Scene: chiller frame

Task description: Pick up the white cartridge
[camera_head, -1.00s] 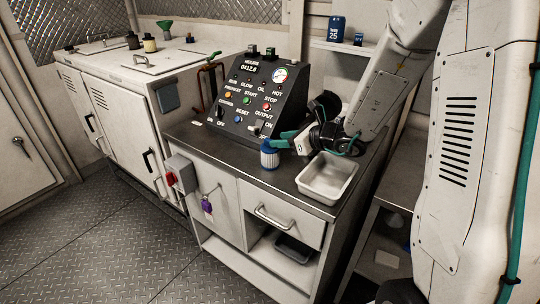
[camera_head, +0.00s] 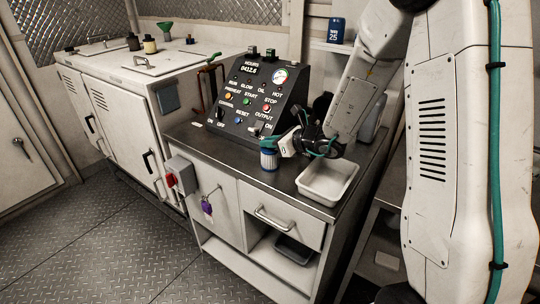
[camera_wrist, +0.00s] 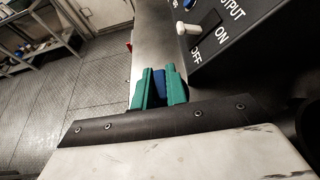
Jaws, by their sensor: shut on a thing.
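The white cartridge (camera_head: 268,161) stands upright on the dark worktop, left of the pale tray, with a blue top and a blue lower band. My gripper (camera_head: 272,145) reaches in from the right, its teal fingers shut on the cartridge's blue top. In the wrist view a blue part of the cartridge (camera_wrist: 158,83) shows between the two teal fingers (camera_wrist: 159,92). The rest of its body is hidden there by the fingers and wrist.
The sloped control panel (camera_head: 258,100) stands close behind the cartridge. A pale empty tray (camera_head: 329,197) sits just right of it at the worktop's front edge. The worktop (camera_head: 215,150) is bare to the left. A purple-tagged key (camera_head: 206,207) hangs below on the cabinet front.

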